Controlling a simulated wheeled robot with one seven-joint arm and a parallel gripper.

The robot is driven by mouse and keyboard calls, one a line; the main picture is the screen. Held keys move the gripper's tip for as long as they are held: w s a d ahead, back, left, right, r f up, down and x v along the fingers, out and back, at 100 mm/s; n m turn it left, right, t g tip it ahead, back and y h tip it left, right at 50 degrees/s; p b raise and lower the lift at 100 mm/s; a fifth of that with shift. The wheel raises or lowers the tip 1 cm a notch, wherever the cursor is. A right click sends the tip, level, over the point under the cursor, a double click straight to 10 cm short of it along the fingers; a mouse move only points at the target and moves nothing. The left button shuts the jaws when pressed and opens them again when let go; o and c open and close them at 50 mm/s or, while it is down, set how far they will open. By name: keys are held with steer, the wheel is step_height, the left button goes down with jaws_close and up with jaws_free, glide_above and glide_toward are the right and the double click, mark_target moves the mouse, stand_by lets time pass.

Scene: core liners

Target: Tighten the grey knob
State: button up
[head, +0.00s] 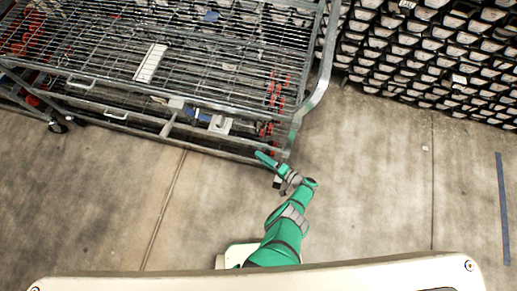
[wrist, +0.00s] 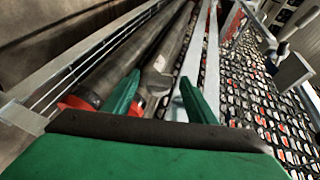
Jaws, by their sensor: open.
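My gripper (head: 271,168) is beside the near right corner of the metal cart (head: 300,120) in the head view. In the wrist view my gripper (wrist: 158,88) has its two green fingers spread apart with nothing held between them. Beyond the fingers are long dark grey tubes (wrist: 135,52), one with a red end (wrist: 76,102). I cannot make out a grey knob for certain in either view. A small dark fitting on a pale bracket (wrist: 285,58) shows at the upper right of the wrist view, too blurred to identify.
The cart has wire shelves and metal rails, with red parts (head: 270,130) near its right end. Stacked dark tubes or trays with pale ends (head: 440,50) fill the upper right. The concrete floor (head: 380,190) to the right of my arm is clear.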

steer(key=v, duration=1.1)
steer(key=shift+a+f, duration=0.1)
steer(key=shift+f, duration=0.05)
